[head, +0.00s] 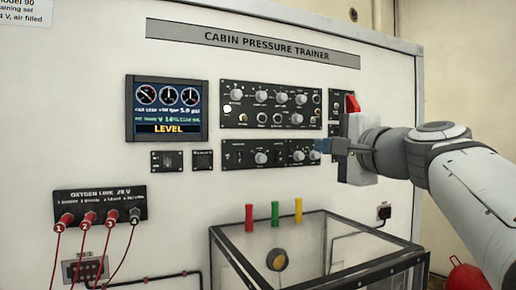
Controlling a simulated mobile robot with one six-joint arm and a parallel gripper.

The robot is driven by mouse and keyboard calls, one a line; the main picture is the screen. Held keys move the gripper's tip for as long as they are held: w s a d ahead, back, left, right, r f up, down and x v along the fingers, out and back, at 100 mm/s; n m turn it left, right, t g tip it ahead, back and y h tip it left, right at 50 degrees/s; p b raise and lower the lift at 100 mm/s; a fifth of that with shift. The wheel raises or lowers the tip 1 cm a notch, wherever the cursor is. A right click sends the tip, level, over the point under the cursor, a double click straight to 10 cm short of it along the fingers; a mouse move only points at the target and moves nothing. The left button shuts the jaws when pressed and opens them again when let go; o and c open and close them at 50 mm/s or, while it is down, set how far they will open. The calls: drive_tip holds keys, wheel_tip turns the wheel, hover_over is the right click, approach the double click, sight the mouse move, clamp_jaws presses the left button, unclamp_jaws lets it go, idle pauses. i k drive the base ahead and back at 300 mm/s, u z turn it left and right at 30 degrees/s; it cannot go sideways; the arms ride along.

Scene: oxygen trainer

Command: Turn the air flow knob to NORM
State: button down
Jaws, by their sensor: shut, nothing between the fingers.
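The upper black control panel (270,107) on the white trainer board carries several grey knobs. The lower black panel (233,156) has a knob (260,158) near its middle and another knob (298,156) further right. The small labels are unreadable, so I cannot tell which knob is air flow or where it points. My gripper (320,146) comes in from the right with its fingers shut and empty. Its bluish fingertips are in front of the right end of the lower panel and hide part of it. I cannot tell whether they touch a knob.
A screen (167,107) reading LEVEL is at upper left. A red switch (352,103) is just above my gripper. A clear box (228,248) stands below, with red, green and yellow pegs behind its rim. Red and black leads (66,221) hang at lower left.

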sight(260, 158)
drive_tip(key=k, duration=1)
